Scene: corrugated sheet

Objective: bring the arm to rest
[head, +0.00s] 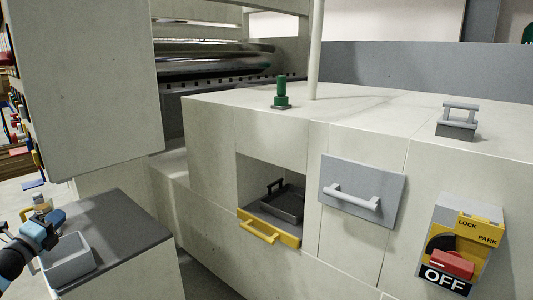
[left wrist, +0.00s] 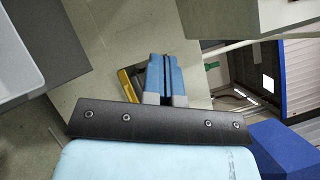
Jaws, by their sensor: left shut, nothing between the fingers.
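My left gripper (head: 57,217) is at the lower left of the head view, above the dark-topped cabinet and close to a pale grey tray. In the left wrist view its two blue fingers (left wrist: 164,64) are closed together with nothing between them. The arm reaches in from the left edge, and most of it is out of frame. My right gripper is in neither view.
The grey tray (head: 68,262) sits on the cabinet's dark top (head: 115,222). A drawer with a yellow handle (head: 262,232) stands open in the pale machine. A grey panel (head: 362,190) and an OFF switch box (head: 455,250) are on its front.

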